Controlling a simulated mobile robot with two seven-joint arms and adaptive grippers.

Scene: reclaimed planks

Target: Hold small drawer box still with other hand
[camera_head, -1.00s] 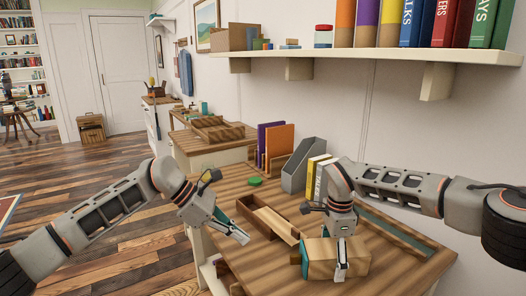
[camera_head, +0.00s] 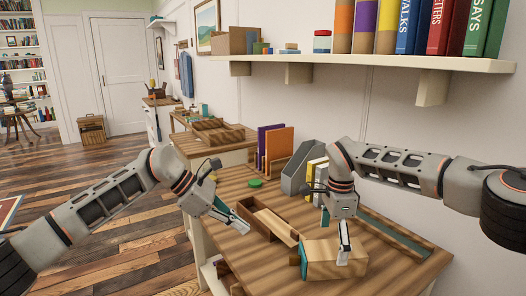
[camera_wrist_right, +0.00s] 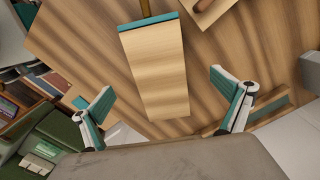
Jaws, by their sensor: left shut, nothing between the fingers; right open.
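The small drawer box (camera_head: 323,262) is a pale wooden block with a teal end, lying on the plank desk near its front. In the right wrist view the box (camera_wrist_right: 157,72) shows its plain top, its teal edge pointing away. My right gripper (camera_head: 343,254) is over the box, pointing down. Its fingers are spread wide in the wrist view (camera_wrist_right: 160,84), one on each side of the box with gaps, not gripping it. My left gripper (camera_head: 243,226) is shut and empty, left of the box near the desk's left edge, apart from it.
An open wooden tray (camera_head: 252,222) lies between my left gripper and the box. A green disc (camera_head: 256,183), a grey file holder (camera_head: 298,170) and upright books stand further back. A wall shelf (camera_head: 390,63) with books hangs above. A teal-lined strip (camera_head: 385,225) runs along the right side.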

